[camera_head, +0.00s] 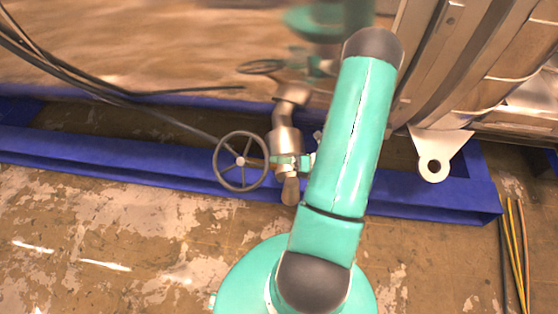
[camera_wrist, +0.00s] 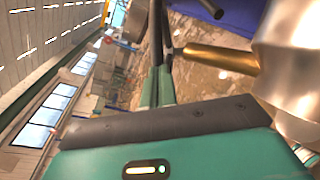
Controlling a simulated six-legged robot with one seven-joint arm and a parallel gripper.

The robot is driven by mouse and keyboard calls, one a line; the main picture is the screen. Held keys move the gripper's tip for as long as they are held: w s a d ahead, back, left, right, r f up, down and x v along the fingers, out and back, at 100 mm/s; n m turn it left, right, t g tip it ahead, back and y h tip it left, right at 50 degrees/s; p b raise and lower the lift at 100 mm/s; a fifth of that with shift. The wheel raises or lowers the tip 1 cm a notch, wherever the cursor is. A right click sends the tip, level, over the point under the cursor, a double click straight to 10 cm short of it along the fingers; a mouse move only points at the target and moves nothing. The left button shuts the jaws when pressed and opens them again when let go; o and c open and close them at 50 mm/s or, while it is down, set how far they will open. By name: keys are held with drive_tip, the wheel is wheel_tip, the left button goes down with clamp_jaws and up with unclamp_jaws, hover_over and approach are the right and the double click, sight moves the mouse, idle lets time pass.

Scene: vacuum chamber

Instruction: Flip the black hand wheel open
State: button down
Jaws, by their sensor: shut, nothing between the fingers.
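The dark hand wheel (camera_head: 240,161) stands at the left of a brass-coloured valve (camera_head: 286,138) in the head view, its round rim and spokes facing the camera. My gripper (camera_head: 275,160) is in front of the valve, just right of the wheel, pointing towards it. In the wrist view my fingers (camera_wrist: 158,45) are together and hold nothing. A brass stem (camera_wrist: 220,58) and part of the valve body show right of them. A dark curved piece at the top is probably the wheel's rim. I cannot tell whether my fingers touch the wheel.
A blue frame beam (camera_head: 110,160) runs behind the wheel. The shiny chamber wall (camera_head: 150,50) rises above and mirrors the wheel and arm. Black cables (camera_head: 90,88) hang at upper left. A white lug (camera_head: 433,165) stands at right. The worn floor (camera_head: 110,240) is clear at front left.

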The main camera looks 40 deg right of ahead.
drive_tip(key=shift+w+d+r+n+g, duration=0.25)
drive_tip(key=shift+w+n+g, duration=0.05)
drive_tip(key=shift+g, duration=0.1)
drive_tip(key=shift+w+d+r+n+g+y, duration=0.3)
drive_tip(key=shift+w+d+r+g+y, duration=0.1)
drive_tip(key=shift+w+g, duration=0.3)
drive_tip(key=shift+w+d+r+n+g+y, duration=0.25)
drive_tip(key=shift+w+r+n+g, duration=0.1)
drive_tip(key=shift+w+g, duration=0.3)
drive_tip(key=shift+w+d+r+n+g+y, duration=0.25)
drive_tip(key=shift+w+d+r+g+y, duration=0.25)
drive_tip(key=shift+w, duration=0.35)
drive_tip(key=shift+a+f, duration=0.1)
drive_tip(key=shift+a, duration=0.05)
